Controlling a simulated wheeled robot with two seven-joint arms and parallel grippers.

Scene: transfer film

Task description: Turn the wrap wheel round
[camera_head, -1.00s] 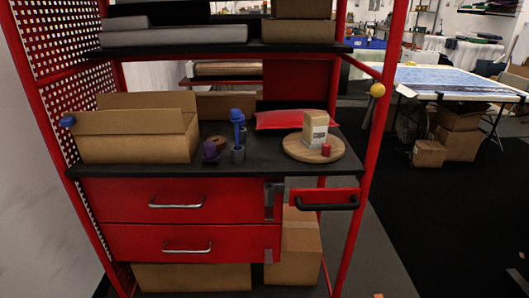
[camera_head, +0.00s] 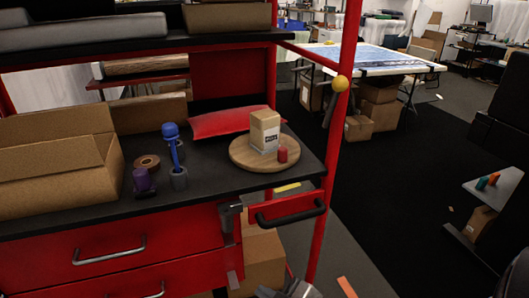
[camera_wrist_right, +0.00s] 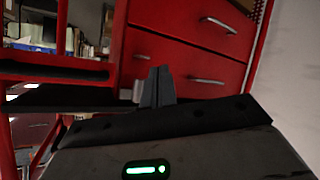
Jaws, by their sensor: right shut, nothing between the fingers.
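The wrap wheel is a round wooden turntable (camera_head: 240,158) on the right end of the black bench top in the head view. A small cardboard box (camera_head: 264,131) with a white label stands upright on it. A short red peg (camera_head: 282,155) stands on the wheel at the box's right. My right gripper shows partly at the bottom edge of the head view (camera_head: 290,290), low in front of the bench and well apart from the wheel. In the right wrist view its fingers (camera_wrist_right: 157,86) are shut and empty, before the red drawers. My left gripper is out of view.
A red packet (camera_head: 225,121) lies behind. A red post with a yellow ball (camera_head: 341,84) and a dark handle (camera_head: 291,213) are nearby.

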